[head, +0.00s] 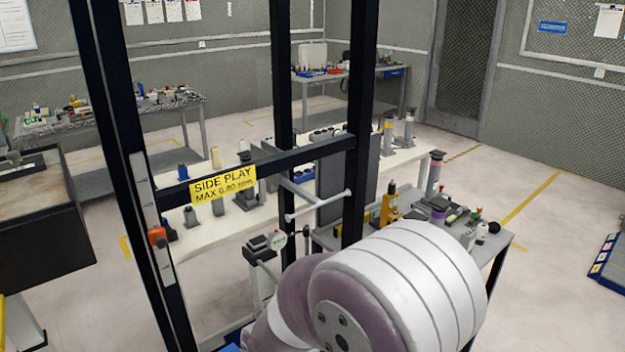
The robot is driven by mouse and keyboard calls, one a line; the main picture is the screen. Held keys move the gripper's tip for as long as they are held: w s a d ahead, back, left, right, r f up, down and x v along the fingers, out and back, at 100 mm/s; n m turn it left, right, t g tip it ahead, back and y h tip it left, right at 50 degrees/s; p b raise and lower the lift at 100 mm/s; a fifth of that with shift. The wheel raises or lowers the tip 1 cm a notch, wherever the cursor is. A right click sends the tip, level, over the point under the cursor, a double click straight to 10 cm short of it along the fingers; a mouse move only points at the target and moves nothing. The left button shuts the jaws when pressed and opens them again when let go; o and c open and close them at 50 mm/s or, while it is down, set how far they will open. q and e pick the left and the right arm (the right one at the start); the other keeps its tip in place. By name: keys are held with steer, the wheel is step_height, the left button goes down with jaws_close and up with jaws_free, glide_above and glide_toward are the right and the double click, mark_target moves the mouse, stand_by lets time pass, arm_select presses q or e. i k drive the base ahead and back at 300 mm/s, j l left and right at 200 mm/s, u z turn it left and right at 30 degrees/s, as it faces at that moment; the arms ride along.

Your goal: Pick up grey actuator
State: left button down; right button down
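I cannot pick out the grey actuator with certainty. Any of these may or may not be the actuator. A large white and mauve link of my own arm fills the bottom middle and hides part of the near table. Neither of my grippers is in view.
A dark upright frame with a yellow "SIDE PLAY" sign (223,185) stands close in front. Behind it is the long white bench (205,232). A grey table (497,246) with small parts is at right. More tables stand along the back.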

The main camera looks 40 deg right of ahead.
mark_target(436, 163)
steer(key=z, duration=1.55)
